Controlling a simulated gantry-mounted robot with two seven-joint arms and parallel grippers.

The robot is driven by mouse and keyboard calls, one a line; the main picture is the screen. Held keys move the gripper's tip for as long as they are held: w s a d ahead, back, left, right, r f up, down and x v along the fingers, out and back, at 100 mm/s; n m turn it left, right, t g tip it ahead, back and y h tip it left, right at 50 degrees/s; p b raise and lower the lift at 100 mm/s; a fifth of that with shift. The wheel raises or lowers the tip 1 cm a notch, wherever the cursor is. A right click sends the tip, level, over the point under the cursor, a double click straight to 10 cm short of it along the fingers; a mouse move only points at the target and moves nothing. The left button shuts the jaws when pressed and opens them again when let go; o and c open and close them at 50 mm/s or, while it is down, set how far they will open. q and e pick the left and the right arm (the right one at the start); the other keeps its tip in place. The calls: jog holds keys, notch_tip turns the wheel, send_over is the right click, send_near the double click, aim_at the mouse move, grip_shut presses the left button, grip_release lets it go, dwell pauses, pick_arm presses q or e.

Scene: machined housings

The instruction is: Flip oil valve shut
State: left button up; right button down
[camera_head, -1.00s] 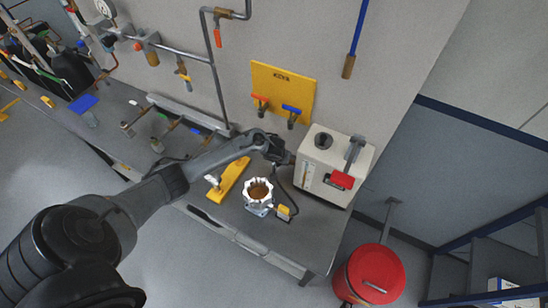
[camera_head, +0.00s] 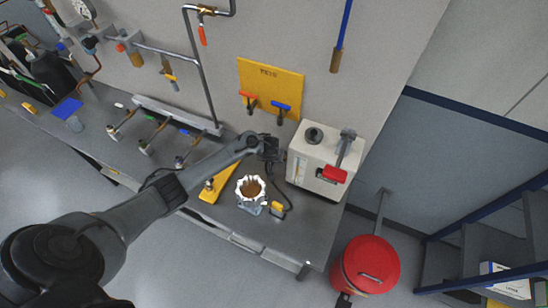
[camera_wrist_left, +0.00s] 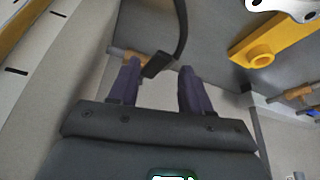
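A white box (camera_head: 318,165) with a sight gauge and a dark round cap stands on the grey bench (camera_head: 292,235). A grey lever with a red handle (camera_head: 334,174) is on its right side. No label I can read marks an oil valve. My left gripper (camera_head: 272,152) is just left of the box, above the bench. In the left wrist view its two fingers (camera_wrist_left: 158,85) are apart. A black block (camera_wrist_left: 158,65) on a dark hose shows between and beyond them. An orange-brown fitting (camera_wrist_left: 128,56) shows beside the left finger. My right gripper is not in view.
A white ring-shaped housing (camera_head: 250,188) and a yellow plate (camera_head: 213,187) sit near my left gripper. A yellow wall board (camera_head: 270,85) holds red and blue handles. Pipes run along the wall. A red bin (camera_head: 368,266) stands on the floor at the right.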

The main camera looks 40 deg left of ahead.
pick_arm(q)
jog(key=shift+o, duration=0.2)
jog(key=shift+d+r, duration=0.15)
jog(key=shift+r, duration=0.15)
jog(key=p+v, duration=0.2)
jog(key=v, duration=0.8)
jog(key=shift+s+p, duration=0.2)
jog(key=shift+p, duration=0.2)
